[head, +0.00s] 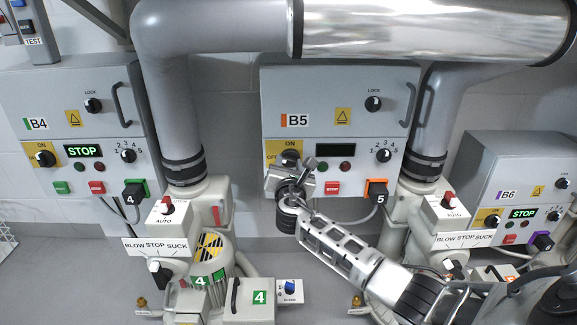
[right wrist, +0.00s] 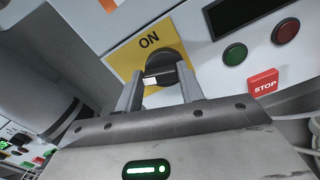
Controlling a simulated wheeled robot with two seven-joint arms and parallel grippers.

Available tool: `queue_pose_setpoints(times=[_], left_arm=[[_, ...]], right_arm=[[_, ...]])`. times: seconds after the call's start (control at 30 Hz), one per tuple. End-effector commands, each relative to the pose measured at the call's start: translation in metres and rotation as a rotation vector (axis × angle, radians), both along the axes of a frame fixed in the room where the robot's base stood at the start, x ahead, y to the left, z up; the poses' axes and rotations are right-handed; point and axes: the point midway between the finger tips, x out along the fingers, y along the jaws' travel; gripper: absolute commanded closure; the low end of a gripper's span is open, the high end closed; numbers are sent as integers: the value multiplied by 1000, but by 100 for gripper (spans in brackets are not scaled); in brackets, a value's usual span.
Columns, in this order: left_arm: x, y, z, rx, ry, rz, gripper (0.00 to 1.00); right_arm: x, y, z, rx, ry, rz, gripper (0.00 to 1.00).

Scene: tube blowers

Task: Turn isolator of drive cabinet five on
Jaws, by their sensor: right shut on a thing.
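Drive cabinet five is the grey box marked B5 (head: 335,90), in the middle of the head view. Its black isolator knob (head: 290,157) sits on a yellow ON/OFF plate (head: 271,148) at the lower left of the front. The display (head: 335,147) beside it is dark. My right gripper (head: 292,168) is at this knob and covers its lower part. In the right wrist view its two fingers are on either side of the black knob (right wrist: 163,64), below the word ON, shut on it. My left gripper is not in view.
Cabinet B4 (head: 60,105) on the left and cabinet B6 (head: 518,180) on the right both show a green STOP display. A red stop button (head: 333,188) lies just right of my gripper. Grey pipes (head: 172,110) and blower units flank cabinet B5.

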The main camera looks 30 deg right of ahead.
Motion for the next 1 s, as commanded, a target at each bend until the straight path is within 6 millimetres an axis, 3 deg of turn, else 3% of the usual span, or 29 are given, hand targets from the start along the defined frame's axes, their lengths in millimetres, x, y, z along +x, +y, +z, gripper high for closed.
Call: queue_pose_setpoints(times=[1.0], left_arm=[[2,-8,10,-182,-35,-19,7]], right_arm=[[-4,-4,-3,821,-498,0,85]])
